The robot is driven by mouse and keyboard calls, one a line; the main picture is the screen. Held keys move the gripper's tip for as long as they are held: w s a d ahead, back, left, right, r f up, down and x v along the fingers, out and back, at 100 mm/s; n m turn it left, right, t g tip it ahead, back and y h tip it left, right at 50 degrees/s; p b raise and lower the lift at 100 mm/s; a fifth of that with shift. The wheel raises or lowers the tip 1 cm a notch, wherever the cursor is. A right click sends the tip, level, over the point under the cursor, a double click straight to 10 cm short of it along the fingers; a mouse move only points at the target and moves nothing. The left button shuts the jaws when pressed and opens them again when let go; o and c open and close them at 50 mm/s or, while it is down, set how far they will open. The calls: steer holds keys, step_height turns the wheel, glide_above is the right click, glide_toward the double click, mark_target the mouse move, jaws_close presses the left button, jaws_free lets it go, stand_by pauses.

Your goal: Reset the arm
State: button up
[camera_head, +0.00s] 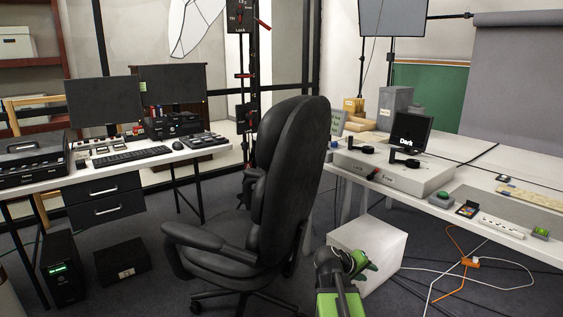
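My arm, green and black, rises from the bottom edge, right of centre. My gripper (364,265) is at its upper end, small and turned partly away. It shows in front of a white box (377,238) on the floor, and I cannot tell whether it touches the box. Nothing is clearly seen held in it, and whether its fingers are open or shut is too small to tell.
A black office chair (290,175) stands close on the left of my arm. A white table (480,160) with a grey device (395,172) is on the right. Cables (468,262) lie on the floor at right. A desk (120,162) with monitors is at left.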

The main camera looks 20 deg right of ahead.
steer(key=w+a+f+n+t+y, duration=0.1)
steer(key=w+a+f+y, duration=0.2)
steer(key=a, duration=1)
steer(key=w+a+f+n+y, duration=0.1)
steer(key=w+a+f+y, duration=0.15)
steer(key=a, duration=1.15)
steer(key=s+a+f+g+y, duration=0.1)
steer(key=s+a+f+y, duration=0.15)
steer(key=a, duration=0.45)
steer(key=s+a+f+g+y, duration=0.1)
steer(key=s+a+y, duration=0.15)
steer(key=a, duration=0.45)
step_height(320, 180, up, 38)
steer(key=s+p, duration=0.1)
steer(key=p, duration=3.7)
steer(key=shift+s+a+g, duration=0.2)
steer(key=shift+a+g, duration=0.05)
steer(key=shift+g, duration=0.05)
steer(key=shift+r, duration=0.1)
